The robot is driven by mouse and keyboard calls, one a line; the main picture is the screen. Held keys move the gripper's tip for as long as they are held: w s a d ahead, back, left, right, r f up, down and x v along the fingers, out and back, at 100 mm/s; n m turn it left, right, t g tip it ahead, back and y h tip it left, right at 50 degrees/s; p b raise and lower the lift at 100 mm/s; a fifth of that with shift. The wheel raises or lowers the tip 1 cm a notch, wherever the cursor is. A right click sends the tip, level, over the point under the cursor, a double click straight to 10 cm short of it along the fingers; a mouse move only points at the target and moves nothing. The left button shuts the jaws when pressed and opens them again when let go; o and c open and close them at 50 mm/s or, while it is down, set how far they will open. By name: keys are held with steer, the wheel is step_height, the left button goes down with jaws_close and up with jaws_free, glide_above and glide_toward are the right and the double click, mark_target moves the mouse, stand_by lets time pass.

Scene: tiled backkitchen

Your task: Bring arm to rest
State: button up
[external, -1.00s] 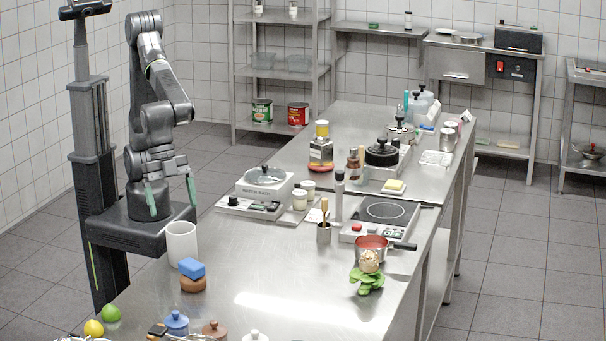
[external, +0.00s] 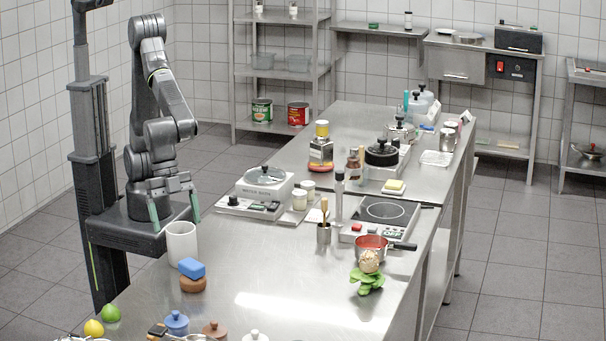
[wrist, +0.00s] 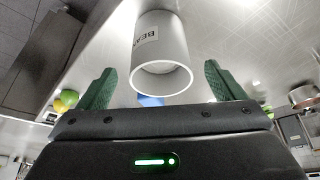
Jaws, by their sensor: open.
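My gripper (external: 173,213) is open and empty, with its two green fingers pointing down and spread apart. In the external view it hangs just left of and above the white cylindrical container (external: 182,243), over my dark base. In the wrist view the fingers (wrist: 155,85) stand either side of the white container (wrist: 163,50), which shows beyond them with its open rim and part of a label. The gripper does not touch it. My arm is folded up close to my column.
A lime (external: 111,313) and lemon (external: 93,327) lie near the front left.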

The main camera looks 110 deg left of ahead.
mark_target(181, 240)
steer(key=x, duration=0.7)
steer(key=shift+a+f, duration=0.1)
steer(key=shift+f, duration=0.05)
steer(key=shift+r, duration=1.45)
